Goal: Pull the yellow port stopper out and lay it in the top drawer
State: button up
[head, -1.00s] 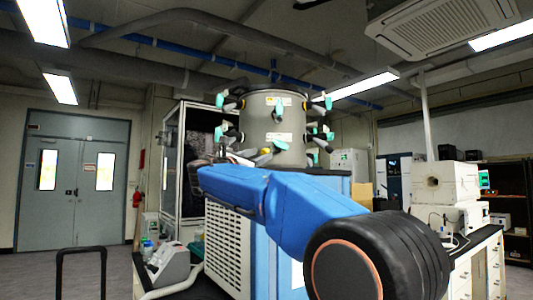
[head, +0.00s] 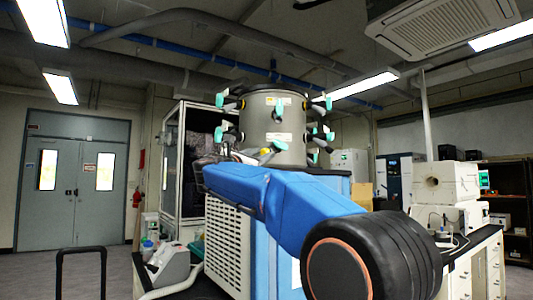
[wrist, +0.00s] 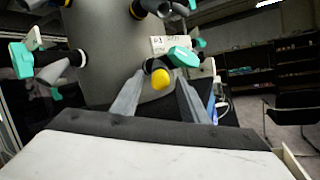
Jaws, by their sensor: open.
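My gripper (wrist: 158,82) is open, with one finger to the left and one to the right of the stopper. I cannot tell whether either finger touches it. In the head view my blue arm covers much of the area below the drum. White drawer fronts (head: 492,272) show in the bench at right; they look closed.
The drum (head: 272,122) carries several ports with teal handles, close around my gripper. A glass-fronted cabinet (head: 196,150) stands behind left. The bench at right holds white equipment (head: 447,185). Open floor lies at far left, before the grey doors (head: 72,190).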

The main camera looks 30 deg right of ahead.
dwell(0.3)
grip_shut()
jog(key=shift+a+f, duration=0.1)
jog(key=shift+a, duration=0.05)
jog(key=shift+v, duration=2.8)
